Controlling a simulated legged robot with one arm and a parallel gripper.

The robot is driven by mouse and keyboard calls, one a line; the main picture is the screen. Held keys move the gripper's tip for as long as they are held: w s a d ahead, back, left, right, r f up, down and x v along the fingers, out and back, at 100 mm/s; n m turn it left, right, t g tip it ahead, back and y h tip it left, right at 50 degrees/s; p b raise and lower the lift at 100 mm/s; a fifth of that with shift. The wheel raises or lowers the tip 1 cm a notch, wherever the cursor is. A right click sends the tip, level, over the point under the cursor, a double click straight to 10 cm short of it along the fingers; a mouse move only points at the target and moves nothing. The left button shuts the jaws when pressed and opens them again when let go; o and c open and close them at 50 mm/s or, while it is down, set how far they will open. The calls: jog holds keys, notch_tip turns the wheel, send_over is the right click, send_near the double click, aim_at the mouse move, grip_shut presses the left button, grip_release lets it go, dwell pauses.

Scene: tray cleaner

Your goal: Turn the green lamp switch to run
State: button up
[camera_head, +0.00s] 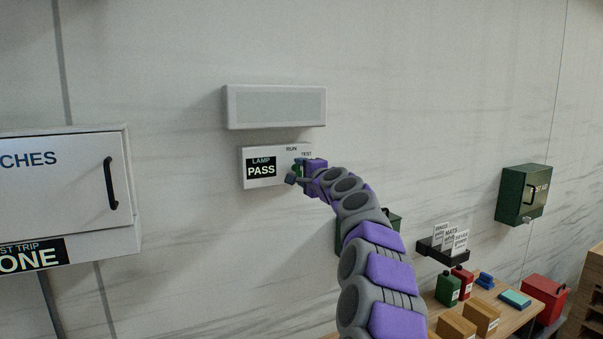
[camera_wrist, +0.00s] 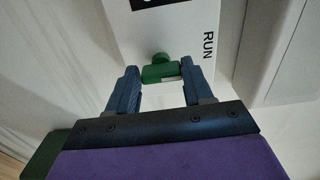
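The green lamp switch (camera_wrist: 160,72) sits on a white wall panel (camera_wrist: 150,35). In the wrist view its bar lies crosswise between my gripper's (camera_wrist: 160,75) two blue fingers, which meet its two ends. A small pale mark shows near its right end, on the side of the RUN label (camera_wrist: 208,45). In the head view the panel (camera_head: 262,181) carries a LAMP PASS display (camera_head: 261,167), with RUN (camera_head: 291,149) above the switch and TEST (camera_head: 306,154) to the right. My gripper (camera_head: 297,172) partly hides the switch there.
A grey lamp box (camera_head: 275,106) is mounted just above the panel. A white cabinet (camera_head: 65,190) is at left. A green box (camera_head: 523,193) hangs at right, above a table (camera_head: 510,315) with bottles and boxes. The wall left of the panel is clear.

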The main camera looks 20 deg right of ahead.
jog(key=o, duration=0.4)
jog(key=shift+w+f, duration=0.1)
jog(key=shift+f, duration=0.1)
jog(key=shift+r, duration=0.1)
jog(key=shift+s, duration=0.2)
jog(key=shift+s+d+b, duration=0.2)
jog(key=shift+s+b, duration=0.4)
jog(key=shift+s, duration=3.65)
jog(key=shift+s+d+b, duration=0.2)
jog(key=shift+s+b, duration=0.4)
jog(key=shift+s, duration=3.6)
